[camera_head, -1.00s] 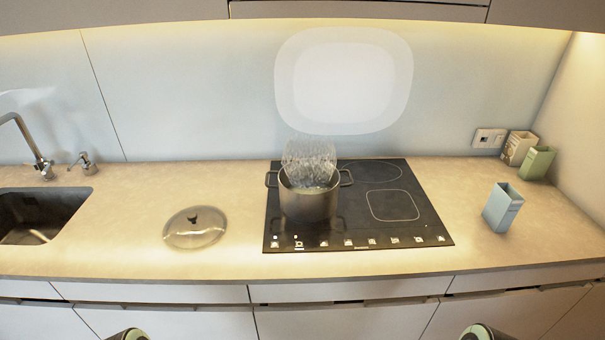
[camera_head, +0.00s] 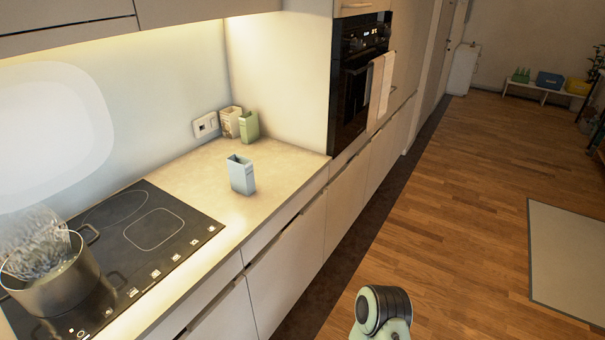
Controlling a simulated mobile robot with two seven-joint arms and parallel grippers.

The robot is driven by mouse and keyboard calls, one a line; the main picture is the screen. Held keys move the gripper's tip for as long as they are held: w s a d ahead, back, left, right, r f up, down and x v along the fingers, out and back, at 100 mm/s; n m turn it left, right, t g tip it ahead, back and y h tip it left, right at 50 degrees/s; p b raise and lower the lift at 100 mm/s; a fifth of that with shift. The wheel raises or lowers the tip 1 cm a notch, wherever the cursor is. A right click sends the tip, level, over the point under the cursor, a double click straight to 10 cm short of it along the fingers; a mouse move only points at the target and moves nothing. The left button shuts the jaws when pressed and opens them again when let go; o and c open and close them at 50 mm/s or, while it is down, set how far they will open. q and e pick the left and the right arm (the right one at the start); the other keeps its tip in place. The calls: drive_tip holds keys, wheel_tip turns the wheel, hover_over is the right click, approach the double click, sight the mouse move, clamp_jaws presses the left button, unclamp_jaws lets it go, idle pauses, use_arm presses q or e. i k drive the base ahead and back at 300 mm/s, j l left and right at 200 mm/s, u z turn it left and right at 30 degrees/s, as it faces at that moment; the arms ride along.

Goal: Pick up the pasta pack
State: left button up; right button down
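Three open-topped packs stand on the counter right of the hob. A light blue pack (camera_head: 242,175) stands alone nearer the counter's front. A green pack (camera_head: 249,127) and a beige patterned pack (camera_head: 231,122) stand side by side at the back, near the wall corner. Their labels are too small to read, so I cannot tell which one is the pasta pack. A rounded part of my arm shows at the bottom, over the floor. Neither of my grippers is in view.
A steaming pot (camera_head: 55,288) stands on the black hob (camera_head: 150,232) at left. A tall oven unit (camera_head: 360,75) with a hanging towel (camera_head: 380,82) bounds the counter at right. The wooden floor (camera_head: 440,180) is open, with a pale rug (camera_head: 570,265) at right.

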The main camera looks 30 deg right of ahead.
sight(241, 171)
drive_tip(key=z, duration=0.45)
drive_tip(key=u, duration=1.35)
drive_tip(key=l+z, duration=0.2)
drive_tip(key=l, duration=0.3)
drive_tip(key=i+l+z, duration=0.2)
drive_tip(key=l, duration=0.3)
drive_tip(key=k, duration=0.1)
